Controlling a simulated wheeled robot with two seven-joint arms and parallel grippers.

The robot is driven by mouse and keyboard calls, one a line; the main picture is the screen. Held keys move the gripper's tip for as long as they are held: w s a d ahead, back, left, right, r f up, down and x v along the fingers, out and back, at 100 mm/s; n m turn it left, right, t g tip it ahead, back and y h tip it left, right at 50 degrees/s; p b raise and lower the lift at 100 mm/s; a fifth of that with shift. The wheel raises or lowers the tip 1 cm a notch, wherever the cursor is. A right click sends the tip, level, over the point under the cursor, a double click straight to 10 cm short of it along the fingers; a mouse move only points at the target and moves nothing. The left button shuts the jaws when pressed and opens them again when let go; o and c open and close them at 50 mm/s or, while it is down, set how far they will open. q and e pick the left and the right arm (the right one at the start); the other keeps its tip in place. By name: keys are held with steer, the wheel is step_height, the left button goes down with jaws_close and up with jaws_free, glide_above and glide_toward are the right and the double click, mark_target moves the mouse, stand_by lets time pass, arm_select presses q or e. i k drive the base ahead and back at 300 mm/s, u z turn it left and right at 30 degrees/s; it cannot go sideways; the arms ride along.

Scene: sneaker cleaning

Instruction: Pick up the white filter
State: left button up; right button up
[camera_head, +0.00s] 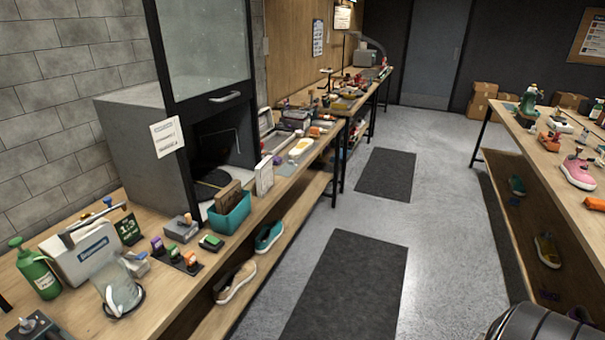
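A thin white upright panel (264,176), which looks like the white filter, stands on the left bench (262,205) near its aisle edge. It is just right of a teal bin (231,214) that holds brown panels (228,197). Neither gripper is in view, so nothing shows at the panel. A dark rounded part, probably of my own arm, fills the bottom right corner.
A grey cabinet (130,150) with a raised glass front stands behind the panel. A green spray bottle (37,270), a clear jug (118,288) and small bottles crowd the near bench. The aisle floor with dark mats (350,285) is clear. A second bench stands right.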

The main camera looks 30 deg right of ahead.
mark_target(263, 172)
steer(key=z, duration=1.4)
steer(key=k, duration=1.35)
steer(key=z, duration=0.85)
steer(key=i, duration=3.35)
steer(key=u, duration=1.2)
steer(key=i, duration=1.05)
steer(key=u, duration=1.4)
steer(key=i, duration=0.35)
steer(key=u, duration=0.2)
